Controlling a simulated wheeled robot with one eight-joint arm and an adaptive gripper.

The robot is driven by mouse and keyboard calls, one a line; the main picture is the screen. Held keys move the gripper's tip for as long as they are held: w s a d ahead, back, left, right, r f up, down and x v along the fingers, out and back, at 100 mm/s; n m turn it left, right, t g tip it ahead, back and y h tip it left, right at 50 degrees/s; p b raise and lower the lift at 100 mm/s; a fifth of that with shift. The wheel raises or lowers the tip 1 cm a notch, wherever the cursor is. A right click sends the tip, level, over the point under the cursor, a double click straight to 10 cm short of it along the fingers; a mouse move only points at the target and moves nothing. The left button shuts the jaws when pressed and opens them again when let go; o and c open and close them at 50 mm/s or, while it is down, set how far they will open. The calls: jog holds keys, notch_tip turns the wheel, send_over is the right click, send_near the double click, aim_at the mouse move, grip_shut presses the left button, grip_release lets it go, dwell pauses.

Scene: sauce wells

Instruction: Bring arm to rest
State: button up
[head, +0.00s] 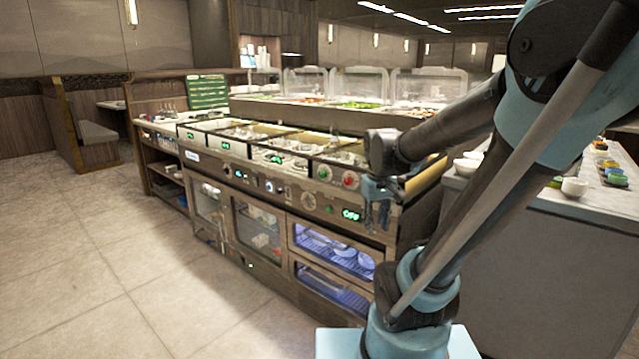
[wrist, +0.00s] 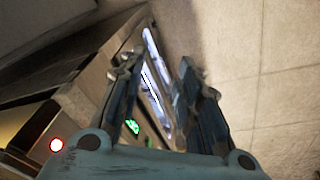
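My gripper (head: 377,224) hangs fingers-down in front of the upper front panel of the counter in the head view. In the wrist view my gripper (wrist: 159,68) has its two fingers apart, with nothing between them. My arm reaches in from the right, bent at the elbow. The fingers look clear of the counter, but the exact gap to its panel cannot be told.
The sauce-well counter (head: 230,172) has knobs, green displays and lit glass-front cabinets (head: 335,247) below. Clear lidded food bins (head: 357,88) stand behind it. A grey side counter (head: 540,240) with bowls (head: 574,187) is on the right. The tiled floor (head: 90,270) at left is free.

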jog(key=s+d+f+m, duration=0.1)
jog(key=s+f, duration=0.1)
jog(key=s, duration=0.4)
jog(key=s+d+f+m, duration=0.1)
jog(key=s+f+m, duration=0.1)
jog(key=s, duration=0.4)
jog(key=shift+s+d+f, duration=0.15)
jog(key=shift+d+f, duration=0.1)
jog(key=shift+f, duration=0.6)
